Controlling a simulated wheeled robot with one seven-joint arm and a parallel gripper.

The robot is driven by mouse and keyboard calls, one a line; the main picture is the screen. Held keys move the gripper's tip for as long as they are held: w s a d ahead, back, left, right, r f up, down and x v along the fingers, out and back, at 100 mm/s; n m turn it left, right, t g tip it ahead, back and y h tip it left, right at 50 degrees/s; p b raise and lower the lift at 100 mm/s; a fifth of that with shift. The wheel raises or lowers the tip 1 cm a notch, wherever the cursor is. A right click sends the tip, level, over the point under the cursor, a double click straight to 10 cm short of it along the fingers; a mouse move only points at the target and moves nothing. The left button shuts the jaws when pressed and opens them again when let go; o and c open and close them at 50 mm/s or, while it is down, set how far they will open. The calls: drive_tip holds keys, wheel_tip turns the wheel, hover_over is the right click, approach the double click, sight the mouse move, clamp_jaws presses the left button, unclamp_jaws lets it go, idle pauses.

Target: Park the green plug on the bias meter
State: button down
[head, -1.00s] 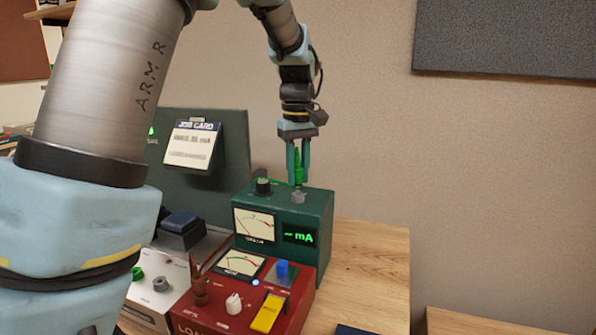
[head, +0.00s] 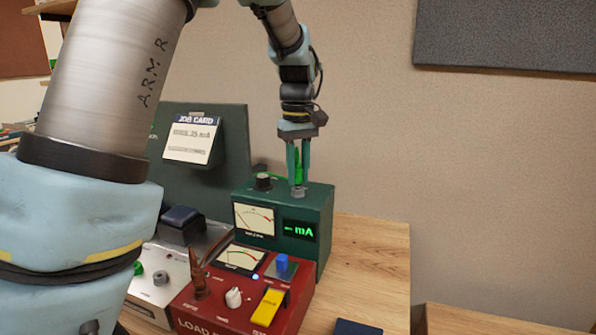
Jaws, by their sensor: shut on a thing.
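The green plug (head: 298,167) is upright between the two teal fingers of my gripper (head: 298,183), which is shut on it. The bias meter (head: 323,213) is a dark green box with a dial, a black knob and a lit green "mA" display. A grey socket or post (head: 298,193) stands on its top, directly below the plug. The fingertips are just at that post; I cannot tell whether the plug's tip is in it, as the fingers hide it.
A red box (head: 210,317) with a brown plug (head: 197,275), a blue knob and a yellow switch stands in front of the meter. A job card (head: 193,140) hangs on a dark panel behind.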

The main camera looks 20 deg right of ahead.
drive_tip(key=shift+f, duration=0.45)
idle(0.4)
drive_tip(key=c, duration=0.6)
unclamp_jaws()
wheel_tip(320, 180, up, 11)
drive_tip(key=shift+f+b, duration=0.1)
drive_tip(key=shift+b, duration=0.5)
